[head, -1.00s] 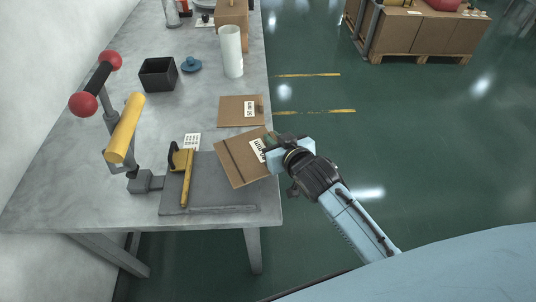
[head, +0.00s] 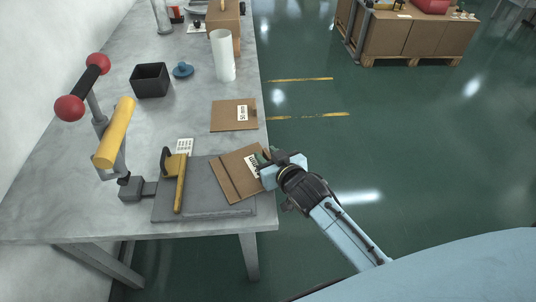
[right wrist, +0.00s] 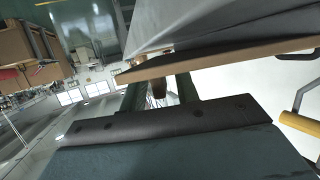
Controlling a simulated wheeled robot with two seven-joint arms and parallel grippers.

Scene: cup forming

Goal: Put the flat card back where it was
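A flat brown card (head: 238,178) with a white label is at the right part of the grey mat (head: 205,205), turned at an angle. My right gripper (head: 268,168) is shut on the card's right edge. I cannot tell whether the card touches the mat or is just above it. In the right wrist view the card shows edge-on as a brown strip (right wrist: 220,60) by the fingers. A second brown card (head: 228,117), labelled 50 mm, lies flat on the table behind the mat. My left gripper is not in view.
A lever press (head: 112,140) with red knobs and a yellow roller stands at the left. A black box (head: 150,82), a blue lidlike piece (head: 183,70) and a white cylinder (head: 223,57) stand farther back on the table (head: 60,205).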

